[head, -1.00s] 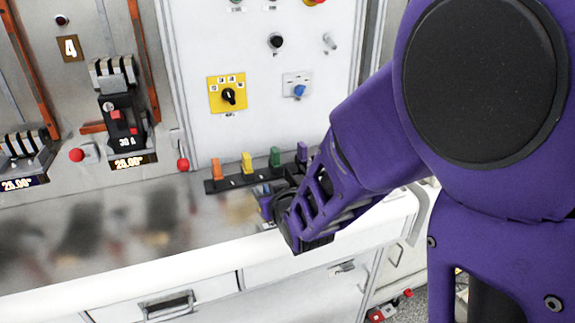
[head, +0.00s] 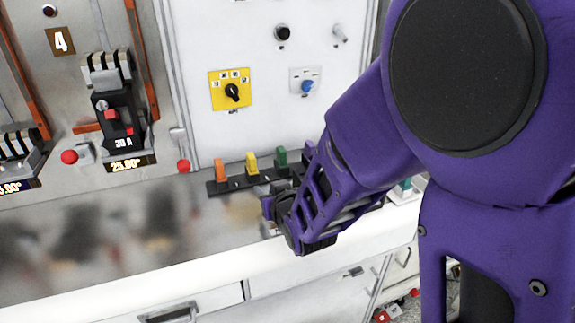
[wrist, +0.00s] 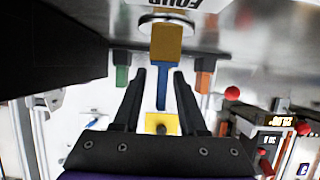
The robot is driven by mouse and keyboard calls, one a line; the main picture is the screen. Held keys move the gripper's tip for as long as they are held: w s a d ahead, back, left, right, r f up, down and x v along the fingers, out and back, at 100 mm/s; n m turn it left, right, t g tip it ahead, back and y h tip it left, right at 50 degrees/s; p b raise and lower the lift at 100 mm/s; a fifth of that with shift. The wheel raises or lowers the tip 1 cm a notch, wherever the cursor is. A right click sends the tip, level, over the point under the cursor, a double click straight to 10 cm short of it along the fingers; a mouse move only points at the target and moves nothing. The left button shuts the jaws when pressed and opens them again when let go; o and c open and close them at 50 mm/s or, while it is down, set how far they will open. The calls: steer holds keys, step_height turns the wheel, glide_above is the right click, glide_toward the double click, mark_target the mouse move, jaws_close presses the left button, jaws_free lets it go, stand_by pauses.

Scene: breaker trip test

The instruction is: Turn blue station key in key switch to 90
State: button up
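In the wrist view a narrow blue piece (wrist: 162,88), which looks like the blue key, lies between my two fingers, with a gap on each side. In the head view my gripper (head: 277,208) is low over the bench edge, and my forearm hides most of this spot. I cannot read the key's angle.
A rack (head: 235,183) with orange (head: 220,170), yellow (head: 252,163) and green (head: 281,157) pieces stands behind my gripper. The panel has a yellow selector plate (head: 230,89) and a blue knob (head: 307,86). Breakers (head: 117,110) and red balls (head: 183,166) are left. The left benchtop looks clear.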

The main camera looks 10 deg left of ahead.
jaws_close()
steer(key=shift+m+t+h, duration=0.4)
steer(key=shift+m+h, duration=0.1)
steer(key=shift+w+d+r+h+p, duration=0.1)
steer(key=shift+h+p, duration=0.2)
steer(key=shift+d+m+h, duration=0.1)
steer(key=shift+m+h, duration=0.2)
steer(key=shift+m, duration=0.2)
steer(key=shift+p, duration=0.45)
